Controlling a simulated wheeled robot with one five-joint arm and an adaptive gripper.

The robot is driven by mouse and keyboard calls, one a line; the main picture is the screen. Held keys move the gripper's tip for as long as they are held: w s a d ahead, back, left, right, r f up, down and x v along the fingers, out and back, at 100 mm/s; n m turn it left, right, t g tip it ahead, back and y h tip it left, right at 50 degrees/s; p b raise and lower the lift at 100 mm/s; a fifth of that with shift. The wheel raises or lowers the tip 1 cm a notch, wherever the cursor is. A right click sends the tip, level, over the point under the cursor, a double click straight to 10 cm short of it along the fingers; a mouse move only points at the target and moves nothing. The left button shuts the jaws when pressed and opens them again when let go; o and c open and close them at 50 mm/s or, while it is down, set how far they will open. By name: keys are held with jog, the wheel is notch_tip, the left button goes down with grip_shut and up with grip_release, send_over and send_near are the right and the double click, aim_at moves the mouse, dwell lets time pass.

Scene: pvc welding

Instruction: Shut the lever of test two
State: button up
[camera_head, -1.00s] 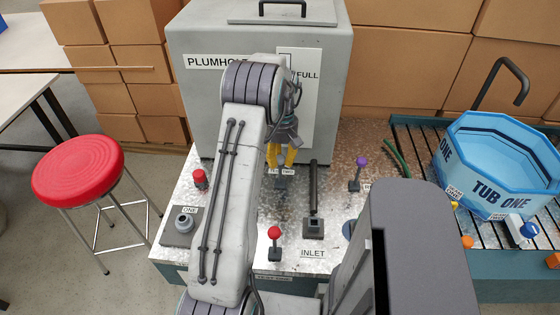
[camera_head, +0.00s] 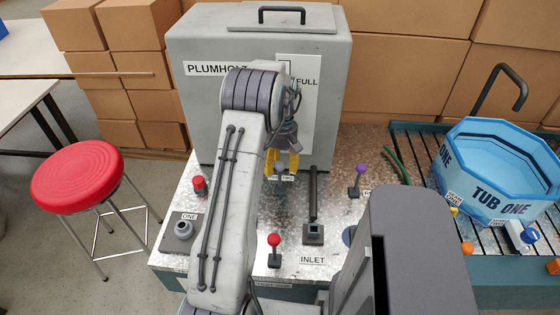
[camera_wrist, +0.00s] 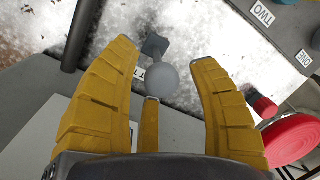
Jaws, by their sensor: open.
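In the wrist view a lever with a round grey knob (camera_wrist: 162,80) stands on a small dark base (camera_wrist: 155,45). A label beside it is mostly hidden, with only a "T" showing. My gripper (camera_wrist: 163,58) is open, its yellow fingers spread around the knob with gaps on both sides. In the head view my gripper (camera_head: 282,172) points down in front of the grey cabinet, and its fingers hide most of the lever. A small label (camera_head: 287,177) ending in "TWO" shows at the fingertips.
A dark upright post (camera_head: 313,192) at the inlet stands just right of my gripper. A red-knobbed lever (camera_head: 274,240) is nearer, a purple-knobbed lever (camera_head: 361,162) to the right. The grey cabinet (camera_head: 225,105) is close behind. A red stool (camera_head: 77,175) stands left.

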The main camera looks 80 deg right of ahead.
notch_tip(320, 180, up, 12)
jog(key=d, duration=0.1)
jog(key=shift+d, duration=0.25)
dwell(0.4)
jog(key=shift+s, duration=0.1)
dwell(0.9)
